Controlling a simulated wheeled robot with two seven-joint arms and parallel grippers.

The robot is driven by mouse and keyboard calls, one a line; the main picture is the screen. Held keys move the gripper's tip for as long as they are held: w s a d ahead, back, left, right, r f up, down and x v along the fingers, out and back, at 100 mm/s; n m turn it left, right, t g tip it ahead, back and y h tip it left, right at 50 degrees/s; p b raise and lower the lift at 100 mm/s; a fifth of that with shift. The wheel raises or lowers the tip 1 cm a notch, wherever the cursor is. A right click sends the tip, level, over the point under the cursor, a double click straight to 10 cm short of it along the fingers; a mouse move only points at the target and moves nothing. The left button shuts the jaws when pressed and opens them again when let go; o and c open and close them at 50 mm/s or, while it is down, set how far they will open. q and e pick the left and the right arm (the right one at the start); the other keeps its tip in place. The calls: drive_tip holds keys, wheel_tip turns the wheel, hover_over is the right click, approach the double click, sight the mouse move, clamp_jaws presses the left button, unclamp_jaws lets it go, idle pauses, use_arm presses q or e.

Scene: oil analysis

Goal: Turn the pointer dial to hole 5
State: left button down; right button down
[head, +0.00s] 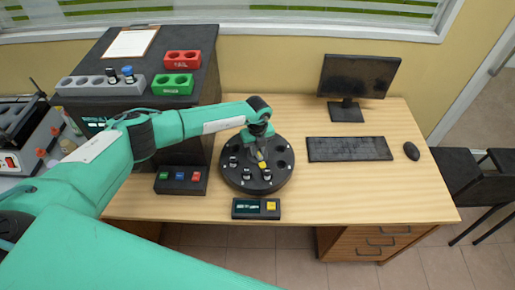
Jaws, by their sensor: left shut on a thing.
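The round black dial plate (284,181) lies on the wooden desk, with holes around its edge. Several small vials stand in some of its holes, and those at the right look empty. A pointer with a yellow tip (263,165) is at the plate's centre, its tip toward the lower part of the plate. My left gripper (260,154) is over the centre, shut on the pointer's knob, which it mostly hides. Hole numbers are too small to read. My right gripper is not in view.
A display box with a yellow button (245,208) stands in front of the plate, and a three-button box (181,181) at its left. A keyboard (349,149), monitor (357,80) and mouse (411,151) are at right. Red (182,60) and green racks (173,85) stand on the black cabinet.

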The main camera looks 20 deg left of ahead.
use_arm(q)
drive_tip(key=shift+m+b, duration=0.3)
drive_tip(key=shift+b, duration=0.05)
drive_tip(key=m+b, duration=0.2)
drive_tip(key=shift+f+m+b, duration=0.15)
drive_tip(key=shift+m+b, duration=0.15)
drive_tip(key=m+b, duration=0.3)
drive_tip(key=m, duration=0.1)
drive_tip(key=shift+b, duration=0.4)
drive_tip(key=shift+r+m+b, duration=0.2)
drive_tip(key=shift+m+b, duration=0.25)
drive_tip(key=shift+m, duration=0.35)
drive_tip(key=shift+w, duration=0.1)
drive_tip(key=c, duration=1.3)
unclamp_jaws()
drive_tip(key=shift+r, duration=0.15)
